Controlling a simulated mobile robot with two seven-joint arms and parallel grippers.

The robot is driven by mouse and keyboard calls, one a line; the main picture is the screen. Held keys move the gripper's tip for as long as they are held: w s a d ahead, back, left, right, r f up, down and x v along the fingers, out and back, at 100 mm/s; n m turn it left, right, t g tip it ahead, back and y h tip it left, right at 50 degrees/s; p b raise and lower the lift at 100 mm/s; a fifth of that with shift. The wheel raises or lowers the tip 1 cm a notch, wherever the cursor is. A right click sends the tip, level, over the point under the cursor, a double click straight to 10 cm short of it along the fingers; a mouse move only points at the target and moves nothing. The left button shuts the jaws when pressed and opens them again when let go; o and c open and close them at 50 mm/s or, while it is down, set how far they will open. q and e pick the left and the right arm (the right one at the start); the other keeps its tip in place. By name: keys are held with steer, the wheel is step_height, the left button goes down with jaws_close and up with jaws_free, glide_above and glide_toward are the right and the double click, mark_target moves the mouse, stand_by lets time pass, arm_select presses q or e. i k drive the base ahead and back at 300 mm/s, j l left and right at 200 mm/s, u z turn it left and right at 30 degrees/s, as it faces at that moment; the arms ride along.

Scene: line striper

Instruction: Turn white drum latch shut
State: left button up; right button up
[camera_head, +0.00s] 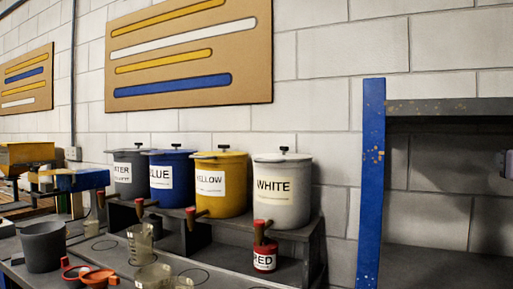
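The white drum (284,200), labelled WHITE, stands on a dark raised shelf at the right end of a row of drums. Its lid has a small black knob (284,149) on top. A brown-and-red tap-like latch (262,232) sits at its lower front, its handle pointing roughly upright. A small red can (265,258) labelled RED is directly below that latch. I cannot tell from this view whether the latch is open or shut. Neither of my grippers is in view.
Yellow (220,190), blue (170,182) and grey (129,178) drums stand left of the white one, with similar taps. The bench below holds a dark bucket (43,247), clear measuring cups (140,245) and orange-red items (98,277). A blue post (370,180) stands at right.

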mark_target(284, 149)
steer(key=i+l+u, duration=0.15)
steer(key=l+u, duration=0.25)
steer(key=i+l+u, duration=0.15)
steer(key=u, duration=0.25)
steer(key=l+u, duration=0.8)
